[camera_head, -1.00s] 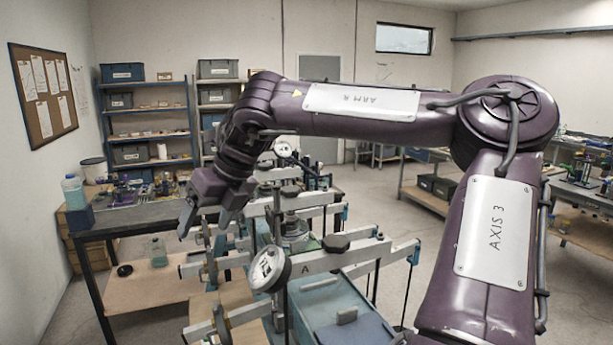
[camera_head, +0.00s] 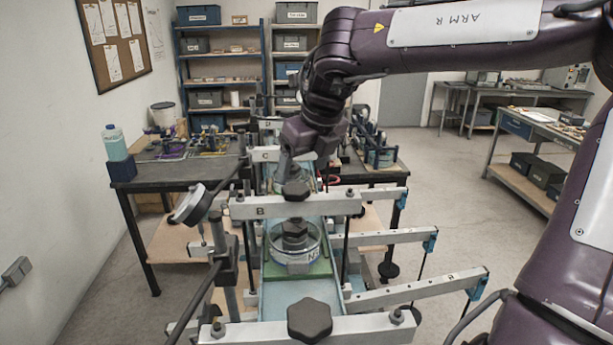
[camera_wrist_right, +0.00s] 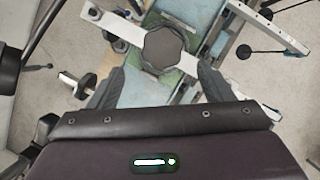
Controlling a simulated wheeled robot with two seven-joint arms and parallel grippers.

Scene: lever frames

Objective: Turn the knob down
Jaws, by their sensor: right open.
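A dark faceted knob (camera_head: 296,190) stands on the pale beam marked B (camera_head: 325,207). In the right wrist view a dark knob (camera_wrist_right: 165,50) sits on a pale beam, ahead of and between my fingers. My right gripper (camera_head: 291,168) points down close above and behind the B knob in the head view. It is open, with its two fingers apart in the wrist view (camera_wrist_right: 160,78) and nothing held between them. Contact with the knob cannot be told. My left gripper is not in view.
A larger dark knob (camera_head: 310,320) tops the nearest beam. More beams extend right with hanging rods. A dark workbench (camera_head: 150,178) stands behind left; open floor lies right.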

